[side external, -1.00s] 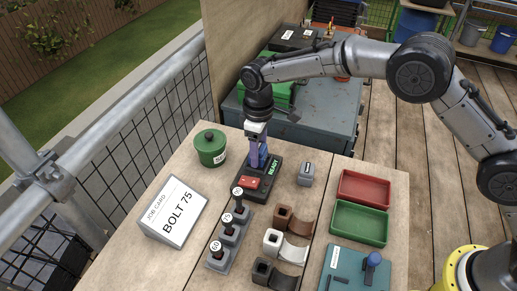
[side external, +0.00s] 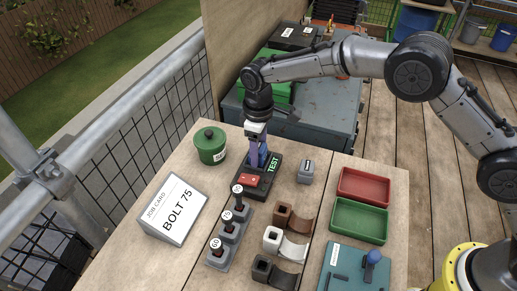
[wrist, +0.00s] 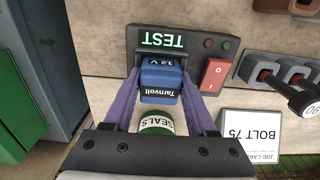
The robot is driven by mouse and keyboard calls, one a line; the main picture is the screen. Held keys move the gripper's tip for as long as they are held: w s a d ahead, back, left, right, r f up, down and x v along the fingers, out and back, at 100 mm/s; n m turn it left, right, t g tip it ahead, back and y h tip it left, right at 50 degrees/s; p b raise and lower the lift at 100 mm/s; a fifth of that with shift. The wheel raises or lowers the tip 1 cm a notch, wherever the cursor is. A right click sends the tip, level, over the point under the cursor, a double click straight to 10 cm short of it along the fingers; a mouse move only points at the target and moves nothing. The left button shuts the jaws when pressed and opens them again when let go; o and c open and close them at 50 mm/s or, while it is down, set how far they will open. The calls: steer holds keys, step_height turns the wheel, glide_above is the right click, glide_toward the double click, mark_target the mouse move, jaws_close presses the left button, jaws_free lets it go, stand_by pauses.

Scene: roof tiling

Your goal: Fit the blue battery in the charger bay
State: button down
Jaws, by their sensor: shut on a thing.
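The blue battery (wrist: 160,78), marked "Tarnvolt 12 V", sits between the two purple fingers of my gripper (wrist: 160,95), which is shut on it. In the side external view the battery (side external: 263,155) is partly hidden by the fingers. It is at the bay of the dark charger (side external: 262,190), with its lower end out of sight. How fully it is seated cannot be told. The charger's display (wrist: 162,40) reads "TEST" in green. The red rocker switch (wrist: 215,76) is beside the bay, and two small lamps on the charger look dim.
A green lidded pot (side external: 211,147) marked "SEALS" stands close to the left. Several labelled posts (side external: 230,229) are in front, with the "BOLT 75" job card (side external: 174,210) beside them. Pipe-like brackets (side external: 288,243), a grey block (side external: 306,172) and red and green trays (side external: 361,200) are to the right.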

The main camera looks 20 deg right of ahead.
steer(key=shift+c, duration=0.6)
jaws_free()
steer(key=shift+f, duration=0.1)
steer(key=shift+r, duration=3.55)
